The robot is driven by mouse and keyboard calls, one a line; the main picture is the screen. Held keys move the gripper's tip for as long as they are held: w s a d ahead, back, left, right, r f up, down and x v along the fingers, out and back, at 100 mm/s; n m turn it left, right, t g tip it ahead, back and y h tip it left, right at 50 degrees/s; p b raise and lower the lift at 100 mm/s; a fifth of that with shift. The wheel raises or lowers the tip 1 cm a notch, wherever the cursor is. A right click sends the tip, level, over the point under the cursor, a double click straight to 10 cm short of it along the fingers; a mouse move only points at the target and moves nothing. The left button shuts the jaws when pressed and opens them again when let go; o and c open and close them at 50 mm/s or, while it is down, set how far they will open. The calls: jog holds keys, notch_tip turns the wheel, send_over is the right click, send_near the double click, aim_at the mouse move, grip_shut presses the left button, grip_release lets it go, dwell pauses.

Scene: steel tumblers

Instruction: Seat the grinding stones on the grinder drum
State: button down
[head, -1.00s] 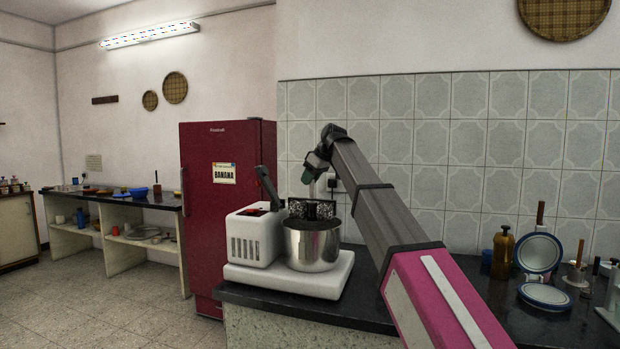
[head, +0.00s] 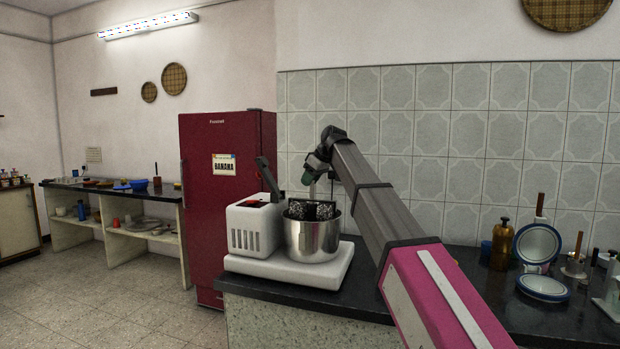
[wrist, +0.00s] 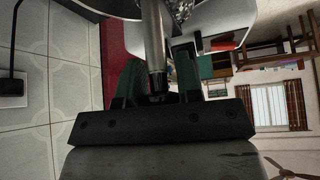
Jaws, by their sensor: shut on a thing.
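The steel grinder drum (head: 312,243) stands on the white base of the grinder, at the counter's left end. The dark speckled grinding stones (head: 310,210) are upright at the drum's mouth, their lower part hidden behind its front rim. My gripper (head: 317,172) is above them, shut on their steel shaft. In the wrist view, the green fingers of my gripper (wrist: 156,82) are on either side of the shaft, and a bit of speckled stone (wrist: 183,9) shows at the top edge. Whether the stones touch the drum's floor is hidden.
The grinder's white motor housing (head: 253,230) with a dark raised lever (head: 267,178) stands just left of the drum. A red fridge (head: 225,160) is behind it. A brown bottle (head: 502,245) and blue-rimmed plates (head: 540,246) are on the counter at right. The tiled wall is close behind.

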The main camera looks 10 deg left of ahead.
aim_at(310, 203)
jog(key=shift+f, duration=0.2)
dwell(0.5)
jog(key=shift+f, duration=2.3)
